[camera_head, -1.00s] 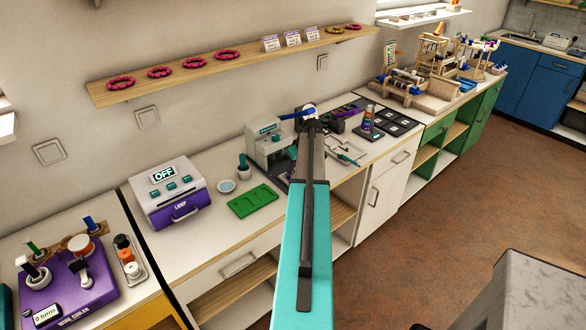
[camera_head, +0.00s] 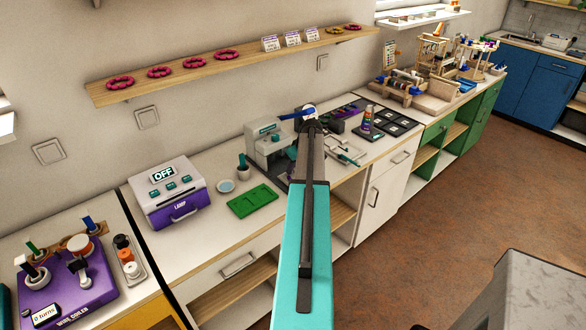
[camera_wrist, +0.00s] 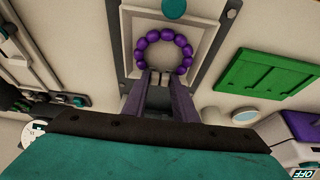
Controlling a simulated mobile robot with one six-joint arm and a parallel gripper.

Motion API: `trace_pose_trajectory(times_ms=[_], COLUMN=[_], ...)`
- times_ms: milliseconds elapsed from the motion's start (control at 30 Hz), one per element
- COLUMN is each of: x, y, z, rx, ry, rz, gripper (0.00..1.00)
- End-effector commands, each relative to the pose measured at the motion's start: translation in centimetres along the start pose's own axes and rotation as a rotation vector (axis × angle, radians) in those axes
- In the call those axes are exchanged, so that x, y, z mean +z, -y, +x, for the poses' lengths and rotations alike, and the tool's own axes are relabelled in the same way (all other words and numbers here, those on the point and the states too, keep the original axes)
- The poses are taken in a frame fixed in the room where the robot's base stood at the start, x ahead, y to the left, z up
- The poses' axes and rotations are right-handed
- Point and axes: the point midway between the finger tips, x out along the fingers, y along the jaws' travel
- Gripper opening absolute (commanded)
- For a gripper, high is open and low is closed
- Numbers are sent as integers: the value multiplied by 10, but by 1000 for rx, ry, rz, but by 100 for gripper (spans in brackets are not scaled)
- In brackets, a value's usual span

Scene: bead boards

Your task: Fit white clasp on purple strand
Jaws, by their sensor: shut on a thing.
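In the wrist view the purple strand (camera_wrist: 166,35) is a near-closed ring of round beads. It lies on a pale square plate with a dark surround, its lower side towards my fingertips. My gripper (camera_wrist: 160,82) reaches to the lower edge of the ring, its two fingers close together. A small pale piece, seemingly the white clasp (camera_wrist: 160,76), sits between the fingertips at the bottom of the ring. I cannot tell whether it touches the end beads. In the head view my arm hides the fingertips, the clasp and the strand.
A teal and white machine (camera_head: 268,145) stands left of my arm. A green board (camera_head: 254,201), a small bowl (camera_head: 226,186) and a lamp box reading OFF (camera_head: 178,196) are further left. A dark tray of squares (camera_head: 392,122) lies to the right. A wall shelf (camera_head: 240,64) runs above.

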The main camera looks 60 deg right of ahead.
Motion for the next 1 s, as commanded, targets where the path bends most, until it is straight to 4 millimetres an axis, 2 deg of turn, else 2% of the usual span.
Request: trace_pose_trajectory(times_ms=[33, 1000], x=[7, 10], y=[3, 3], z=[7, 13], rx=[-9, -7], ry=[15, 17], rz=[-1, -2], gripper=[5, 5])
